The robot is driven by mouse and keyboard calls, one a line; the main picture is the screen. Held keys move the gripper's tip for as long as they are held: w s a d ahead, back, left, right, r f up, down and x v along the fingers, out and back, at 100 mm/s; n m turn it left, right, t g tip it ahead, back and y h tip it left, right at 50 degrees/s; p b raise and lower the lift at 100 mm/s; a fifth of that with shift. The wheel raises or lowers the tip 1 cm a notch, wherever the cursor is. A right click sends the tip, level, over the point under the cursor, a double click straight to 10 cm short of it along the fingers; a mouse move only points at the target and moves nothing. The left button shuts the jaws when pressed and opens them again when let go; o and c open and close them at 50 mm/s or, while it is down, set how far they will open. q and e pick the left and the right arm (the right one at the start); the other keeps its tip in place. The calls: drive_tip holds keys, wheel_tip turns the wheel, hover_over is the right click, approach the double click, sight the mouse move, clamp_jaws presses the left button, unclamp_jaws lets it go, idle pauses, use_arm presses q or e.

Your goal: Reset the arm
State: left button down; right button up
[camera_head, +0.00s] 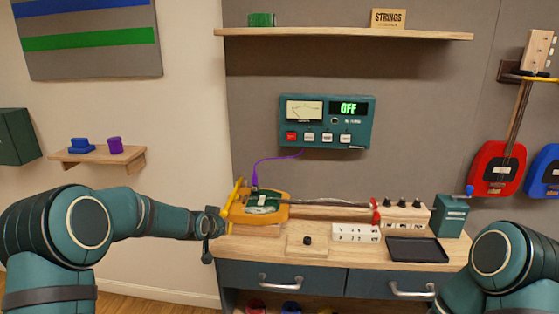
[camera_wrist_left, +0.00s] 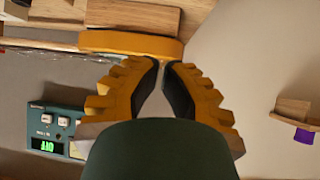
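My left arm reaches in from the left in the head view, and my left gripper (camera_head: 232,198) is at the left end of the workbench (camera_head: 290,257), beside a yellow guitar (camera_head: 276,212) lying on it. In the left wrist view, the yellow fingers of my left gripper (camera_wrist_left: 162,65) have their tips almost together, with a narrow gap and nothing seen between them. The guitar's yellow edge (camera_wrist_left: 130,43) is just beyond the tips; I cannot tell if they touch. Part of my right arm shows at lower right in the head view; its gripper is out of frame.
A purple cable (camera_head: 273,159) runs from the guitar to a wall-mounted green amp (camera_head: 325,121) reading OFF. On the bench are a wooden block with a black knob (camera_head: 307,243), a white switch plate (camera_head: 356,232), a black tray (camera_head: 417,249) and a green crank box (camera_head: 450,215).

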use_arm(q)
drive_tip(key=s+d+f+n+g+h, duration=0.1)
drive_tip(key=s+d+f+g, duration=0.3)
drive_tip(key=s+f, duration=0.8)
drive_tip(key=s+d+f+n+g+h, duration=0.1)
drive_tip(key=s+d+f+g, duration=0.1)
drive_tip(key=s+d+f, duration=0.65)
drive_tip(key=s+f+n+g, duration=0.1)
drive_tip(key=s+f+g, duration=0.1)
drive_tip(key=s, duration=1.6)
drive_tip(key=shift+d+f+g, duration=0.3)
drive_tip(key=shift+f, duration=0.4)
